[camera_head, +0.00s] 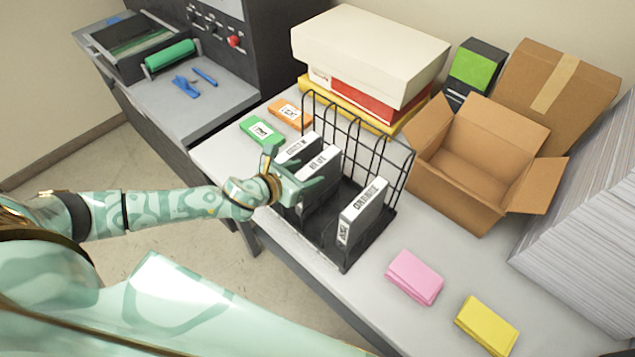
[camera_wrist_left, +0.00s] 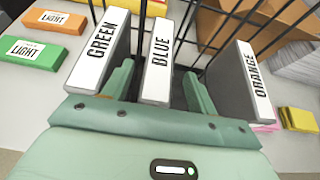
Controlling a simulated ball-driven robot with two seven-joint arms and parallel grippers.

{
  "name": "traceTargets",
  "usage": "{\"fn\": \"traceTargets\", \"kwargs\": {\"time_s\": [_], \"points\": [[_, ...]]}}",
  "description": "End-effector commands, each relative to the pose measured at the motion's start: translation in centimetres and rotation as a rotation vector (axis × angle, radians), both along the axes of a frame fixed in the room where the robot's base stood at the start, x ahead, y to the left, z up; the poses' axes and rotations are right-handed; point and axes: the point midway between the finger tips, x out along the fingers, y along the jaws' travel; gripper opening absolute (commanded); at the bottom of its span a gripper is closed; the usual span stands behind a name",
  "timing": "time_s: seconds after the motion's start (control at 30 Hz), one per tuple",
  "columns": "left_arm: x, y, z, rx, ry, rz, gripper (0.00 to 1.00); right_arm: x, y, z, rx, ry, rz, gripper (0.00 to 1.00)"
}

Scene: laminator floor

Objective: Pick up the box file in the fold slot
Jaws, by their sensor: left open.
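Three dark box files with white spines stand in a black wire rack (camera_head: 376,228). In the left wrist view the spines read GREEN (camera_wrist_left: 100,50), BLUE (camera_wrist_left: 157,58) and ORANGE (camera_wrist_left: 255,78). My left gripper (camera_head: 290,174) is open at the front of the rack, by the middle file (camera_head: 320,165). In the left wrist view its fingers (camera_wrist_left: 158,90) lie on either side of the BLUE spine, one between GREEN and BLUE, the other in the gap before ORANGE. I cannot tell whether they touch it. I see no slot label reading fold. My right gripper is out of view.
A green box (camera_head: 262,132) and an orange box (camera_head: 290,113) lie left of the rack. Stacked boxes (camera_head: 370,50) and an open carton (camera_head: 485,160) stand behind it. Pink (camera_head: 414,277) and yellow (camera_head: 487,325) pads lie at the right front. Bare tabletop lies around the pads.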

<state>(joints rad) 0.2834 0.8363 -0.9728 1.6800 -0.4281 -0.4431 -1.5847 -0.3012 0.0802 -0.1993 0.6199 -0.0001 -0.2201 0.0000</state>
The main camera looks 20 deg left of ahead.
Motion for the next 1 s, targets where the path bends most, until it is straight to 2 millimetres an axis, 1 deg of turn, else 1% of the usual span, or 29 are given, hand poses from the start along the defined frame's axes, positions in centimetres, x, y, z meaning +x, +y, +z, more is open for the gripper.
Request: {"fn": "traceTargets", "kwargs": {"time_s": [0.03, 0.1, 0.2, 0.47, 0.5, 0.57, 0.6, 0.67, 0.7, 1.0], "points": [[0.9, -0.1, -0.5, -0.002, -0.001, 0.002, 0.58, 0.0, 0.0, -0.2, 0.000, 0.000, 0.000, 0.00], [1.8, -0.3, -1.1, -0.001, -0.002, 0.001, 0.58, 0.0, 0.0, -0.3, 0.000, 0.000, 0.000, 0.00], [2.8, -0.6, -1.6, -0.001, -0.001, 0.001, 0.58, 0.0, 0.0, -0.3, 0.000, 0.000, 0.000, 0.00], [3.0, -0.7, -1.7, -0.002, 0.001, 0.001, 0.58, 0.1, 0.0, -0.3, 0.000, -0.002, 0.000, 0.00], [3.0, -0.7, -1.7, -0.002, 0.001, 0.001, 0.47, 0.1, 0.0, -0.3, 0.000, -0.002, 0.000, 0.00], [3.0, -0.7, -1.7, -0.002, 0.001, 0.001, 0.30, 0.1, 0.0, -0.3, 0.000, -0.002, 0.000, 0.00], [3.0, -0.7, -1.7, -0.002, 0.001, 0.001, 0.19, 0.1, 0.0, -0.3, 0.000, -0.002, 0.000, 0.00], [3.0, -0.7, -1.7, -0.002, 0.001, 0.001, 0.03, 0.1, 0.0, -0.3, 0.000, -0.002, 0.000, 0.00], [3.0, -0.7, -1.7, -0.002, 0.001, 0.001, 0.00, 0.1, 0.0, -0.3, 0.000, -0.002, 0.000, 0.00], [3.0, -0.6, -1.5, -0.002, 0.000, 0.002, 0.00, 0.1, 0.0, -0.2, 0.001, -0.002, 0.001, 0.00]]}}
